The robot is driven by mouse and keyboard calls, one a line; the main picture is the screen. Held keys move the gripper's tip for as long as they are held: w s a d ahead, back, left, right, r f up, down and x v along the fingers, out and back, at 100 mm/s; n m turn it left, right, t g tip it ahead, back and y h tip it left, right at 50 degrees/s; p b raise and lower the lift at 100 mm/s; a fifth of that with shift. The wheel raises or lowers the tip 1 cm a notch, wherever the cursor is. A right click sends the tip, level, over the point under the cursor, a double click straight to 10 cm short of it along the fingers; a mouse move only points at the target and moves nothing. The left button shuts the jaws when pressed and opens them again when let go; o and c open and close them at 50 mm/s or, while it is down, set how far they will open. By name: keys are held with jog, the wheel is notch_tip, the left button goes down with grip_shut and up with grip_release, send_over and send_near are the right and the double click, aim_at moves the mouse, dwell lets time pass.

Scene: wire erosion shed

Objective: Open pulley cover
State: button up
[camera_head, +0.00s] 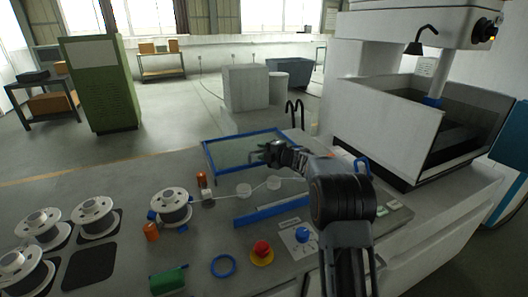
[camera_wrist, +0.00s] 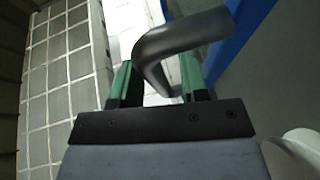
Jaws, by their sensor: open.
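The pulley cover looks like a clear panel in a blue frame (camera_head: 240,135) at the middle of the worktop in the head view. I cannot tell for sure how far it is tilted. A dark bent handle (camera_wrist: 185,38) shows large in the wrist view, with part of the blue frame (camera_wrist: 238,42) to its right. My gripper (camera_head: 258,154) is over the cover's right half. In the wrist view my gripper (camera_wrist: 157,82) is open, its green fingers apart, with the lower bend of the handle showing between them. I cannot tell whether they touch it.
Two pale pulleys (camera_head: 244,190) and a blue bar (camera_head: 270,211) lie in front of the frame. Wire spools (camera_head: 171,207) stand at left, a red button (camera_head: 262,249) and blue ring (camera_head: 223,266) in front. A machine tank (camera_head: 400,112) rises at right.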

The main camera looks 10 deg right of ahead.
grip_shut()
dwell(0.3)
jog(key=shift+w+r, duration=0.1)
jog(key=shift+w, duration=0.1)
jog(key=w+p, duration=0.1)
jog(key=w, duration=0.1)
jog(key=w+p, duration=0.1)
jog(key=p, duration=0.1)
jog(key=shift+w+a, duration=0.4)
jog(key=shift+r, duration=0.1)
